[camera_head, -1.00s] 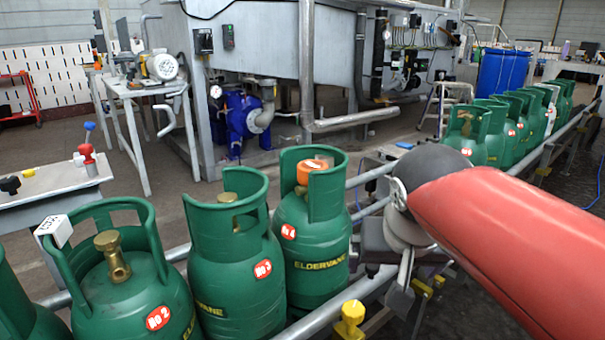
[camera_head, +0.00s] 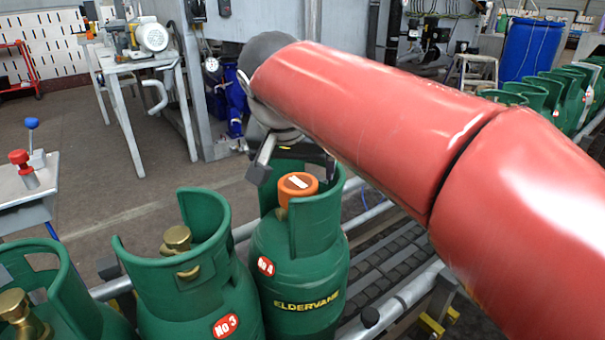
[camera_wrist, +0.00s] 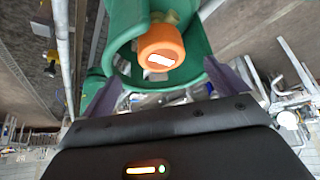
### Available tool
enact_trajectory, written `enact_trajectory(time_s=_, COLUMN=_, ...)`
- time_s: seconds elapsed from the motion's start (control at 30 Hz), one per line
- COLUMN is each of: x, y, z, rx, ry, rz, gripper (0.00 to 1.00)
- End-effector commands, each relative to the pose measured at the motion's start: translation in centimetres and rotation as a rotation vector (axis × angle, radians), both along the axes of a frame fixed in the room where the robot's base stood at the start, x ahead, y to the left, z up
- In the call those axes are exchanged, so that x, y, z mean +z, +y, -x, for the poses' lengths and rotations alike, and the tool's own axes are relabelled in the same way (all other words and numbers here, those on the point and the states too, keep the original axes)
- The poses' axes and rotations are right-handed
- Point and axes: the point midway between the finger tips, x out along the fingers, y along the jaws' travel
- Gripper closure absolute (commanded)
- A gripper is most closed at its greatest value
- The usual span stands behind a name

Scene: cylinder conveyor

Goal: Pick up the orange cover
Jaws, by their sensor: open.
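The orange cover (camera_head: 297,187) is a short round cap with a white label. It sits on the valve of the green cylinder No 4 (camera_head: 298,265), inside its collar. In the wrist view the cover (camera_wrist: 161,46) shows close ahead, framed by the green collar (camera_wrist: 197,72). My gripper (camera_head: 297,168) is above the collar of that cylinder, with its fingers spread apart. The cover looks apart from both fingers. My wrist hides part of the gripper in the head view.
Green cylinder No 3 (camera_head: 198,285) stands just left, with a bare brass valve. Another open-collared cylinder (camera_head: 40,300) is further left. More cylinders (camera_head: 560,90) stand at the far right. The conveyor (camera_head: 385,265) right of No 4 is empty.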

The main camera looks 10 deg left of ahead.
Motion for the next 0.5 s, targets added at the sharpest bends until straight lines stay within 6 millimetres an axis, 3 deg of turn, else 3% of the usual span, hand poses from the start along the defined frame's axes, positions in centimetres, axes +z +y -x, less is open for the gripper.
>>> enact_trajectory(time_s=0.17, x=-0.9, y=0.1, z=-0.5, rx=0.0, ry=0.0, rz=0.0, gripper=0.03)
enact_trajectory(time_s=0.5, x=-4.6, y=0.4, z=-2.9, rx=0.001, ry=0.003, rz=0.003, gripper=0.03)
